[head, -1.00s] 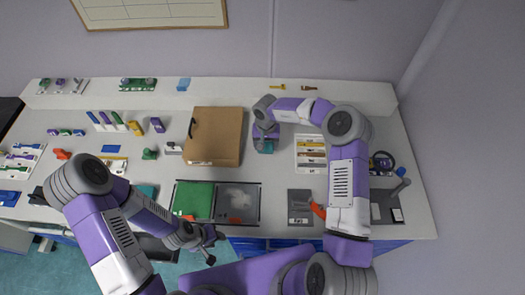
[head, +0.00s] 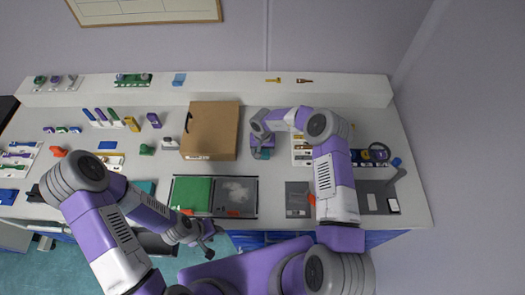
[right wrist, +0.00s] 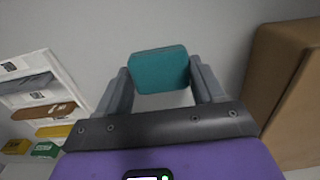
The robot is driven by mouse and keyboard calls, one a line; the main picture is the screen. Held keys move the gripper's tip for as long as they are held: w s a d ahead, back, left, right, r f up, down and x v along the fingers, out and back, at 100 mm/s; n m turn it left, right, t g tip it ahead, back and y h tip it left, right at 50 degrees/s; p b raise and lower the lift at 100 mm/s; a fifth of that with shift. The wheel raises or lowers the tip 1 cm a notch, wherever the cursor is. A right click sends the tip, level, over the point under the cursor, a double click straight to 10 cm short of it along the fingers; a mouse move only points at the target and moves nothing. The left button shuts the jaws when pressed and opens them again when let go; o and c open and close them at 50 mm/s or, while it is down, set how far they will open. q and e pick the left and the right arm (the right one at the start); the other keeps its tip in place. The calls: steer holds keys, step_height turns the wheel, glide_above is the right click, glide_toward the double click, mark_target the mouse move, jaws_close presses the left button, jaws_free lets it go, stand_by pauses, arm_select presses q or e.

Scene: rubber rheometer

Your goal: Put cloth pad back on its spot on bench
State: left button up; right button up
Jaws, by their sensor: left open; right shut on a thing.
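The teal cloth pad (right wrist: 160,70) is between the fingers of my right gripper (right wrist: 160,88) in the right wrist view. In the head view, the pad (head: 262,154) shows as a small teal patch below my right gripper (head: 262,148), just right of the brown box. My right gripper is shut on it. I cannot tell whether the pad touches the bench (head: 262,178). My left gripper (head: 208,244) is open and empty, in front of the bench's front edge.
The brown box (head: 210,130) stands close to the left of my right gripper. A rack with coloured labels (head: 301,150) lies to its right, partly under my arm. A tray with a green sheet (head: 191,194) and a grey panel (head: 236,196) lie nearer the front edge.

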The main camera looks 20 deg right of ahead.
steer(key=shift+f, duration=0.25)
steer(key=o, duration=1)
steer(key=shift+r, duration=0.2)
step_height(320, 180, up, 12)
